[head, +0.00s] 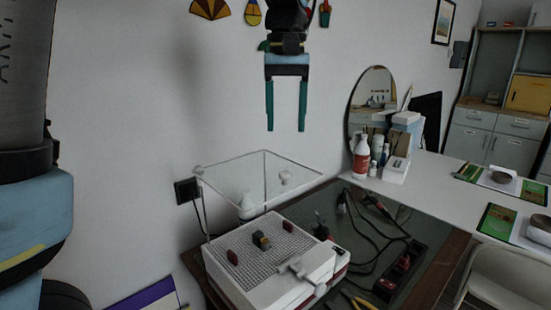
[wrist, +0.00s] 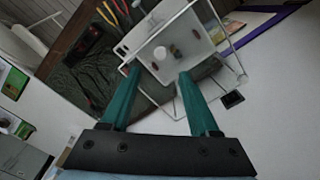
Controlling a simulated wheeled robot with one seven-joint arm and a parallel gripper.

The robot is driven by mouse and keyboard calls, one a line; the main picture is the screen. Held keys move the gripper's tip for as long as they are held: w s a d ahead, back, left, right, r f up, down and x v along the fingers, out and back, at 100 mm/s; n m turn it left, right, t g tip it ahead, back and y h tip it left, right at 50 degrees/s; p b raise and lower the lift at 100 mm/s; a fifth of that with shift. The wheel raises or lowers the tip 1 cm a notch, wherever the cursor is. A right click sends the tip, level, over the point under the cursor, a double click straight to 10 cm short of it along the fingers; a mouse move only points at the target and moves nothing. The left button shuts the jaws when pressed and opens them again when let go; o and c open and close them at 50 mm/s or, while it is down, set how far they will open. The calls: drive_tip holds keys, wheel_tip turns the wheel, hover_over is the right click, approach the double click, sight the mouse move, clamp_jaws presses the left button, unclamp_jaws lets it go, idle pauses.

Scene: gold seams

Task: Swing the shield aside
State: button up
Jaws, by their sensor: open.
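The shield (head: 255,168) is a clear panel with pale edges, lying roughly level above a white box (head: 255,290) with a perforated grey top. A thin upright post carries it at its left side, and a small white knob (head: 286,178) shows on it towards the right. My gripper (head: 286,129) hangs pointing down, open and empty, above the shield and apart from it. In the wrist view, the open fingers (wrist: 158,72) point towards the box, with a round white knob (wrist: 160,52) between and beyond their tips.
Small dark red and grey pieces (head: 262,241) sit on the box top under the shield. Cables and tools lie on the dark mat (head: 390,226) to the right. Bottles (head: 361,158) and a round mirror (head: 372,90) stand behind. The wall is close behind my gripper.

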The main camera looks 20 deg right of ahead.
sight(285, 173)
wheel_tip(285, 173, down, 11)
drive_tip(key=p, duration=0.3)
drive_tip(key=shift+w+r, duration=0.1)
drive_tip(key=shift+r, duration=0.05)
drive_tip(key=shift+c, duration=0.2)
clamp_jaws()
drive_tip(key=shift+d, duration=0.1)
idle(1.1)
